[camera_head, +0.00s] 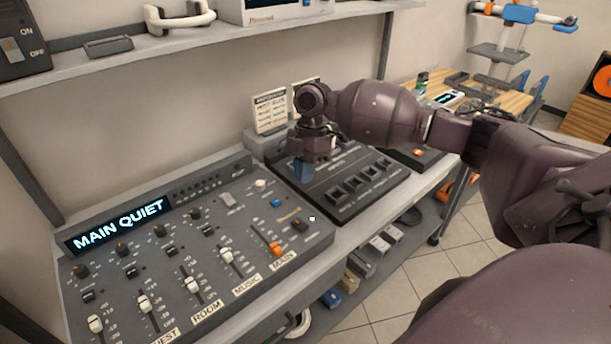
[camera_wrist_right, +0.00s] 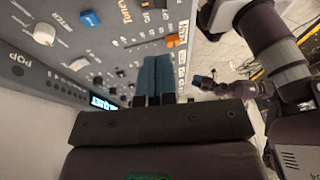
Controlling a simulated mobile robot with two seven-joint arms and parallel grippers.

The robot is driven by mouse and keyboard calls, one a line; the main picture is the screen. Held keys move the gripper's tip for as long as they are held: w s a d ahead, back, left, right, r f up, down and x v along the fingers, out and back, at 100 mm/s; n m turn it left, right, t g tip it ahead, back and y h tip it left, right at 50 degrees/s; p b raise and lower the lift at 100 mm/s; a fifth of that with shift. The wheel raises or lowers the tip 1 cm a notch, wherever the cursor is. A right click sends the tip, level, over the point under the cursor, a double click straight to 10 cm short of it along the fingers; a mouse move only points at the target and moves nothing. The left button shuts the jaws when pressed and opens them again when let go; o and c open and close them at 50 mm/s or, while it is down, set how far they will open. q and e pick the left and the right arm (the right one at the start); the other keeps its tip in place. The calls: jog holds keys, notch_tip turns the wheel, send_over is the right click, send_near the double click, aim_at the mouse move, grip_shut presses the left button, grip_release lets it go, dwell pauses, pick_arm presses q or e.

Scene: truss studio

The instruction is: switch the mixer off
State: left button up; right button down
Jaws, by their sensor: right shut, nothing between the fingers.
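The mixer (camera_head: 215,276) lies on the bench at the left, its lit display (camera_head: 118,224) reading MAIN QUIET. My right gripper (camera_head: 302,172) is shut and empty, pointing down above the mixer's back right area, by the neighbouring dark console. Its blue fingers (camera_wrist_right: 155,78) are together in the wrist view, with the mixer panel beyond. A dark arm, possibly my left (camera_wrist_right: 225,88), shows small there.
A dark console (camera_head: 355,185) with black buttons stands right of the mixer. Two label cards (camera_head: 270,111) stand behind. A shelf (camera_head: 180,49) runs above, with an ON/OFF switch box (camera_head: 20,45) at its left. Open floor (camera_head: 385,290) lies at the right.

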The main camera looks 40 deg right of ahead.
send_near(304, 226)
jog(key=x, duration=0.5)
jog(key=shift+a+f, duration=0.15)
jog(key=shift+a, duration=0.25)
jog(key=shift+s+f, duration=0.3)
jog(key=shift+f, duration=0.4)
jog(key=shift+s+f+t+p, duration=0.2)
jog(key=shift+s+t+p, duration=0.1)
jog(key=shift+t+p, duration=0.15)
jog(key=shift+s+f+t, duration=0.1)
jog(key=shift+f+t, duration=0.05)
jog(key=shift+t, duration=0.1)
jog(key=shift+w, duration=0.3)
jog(key=shift+w, duration=0.5)
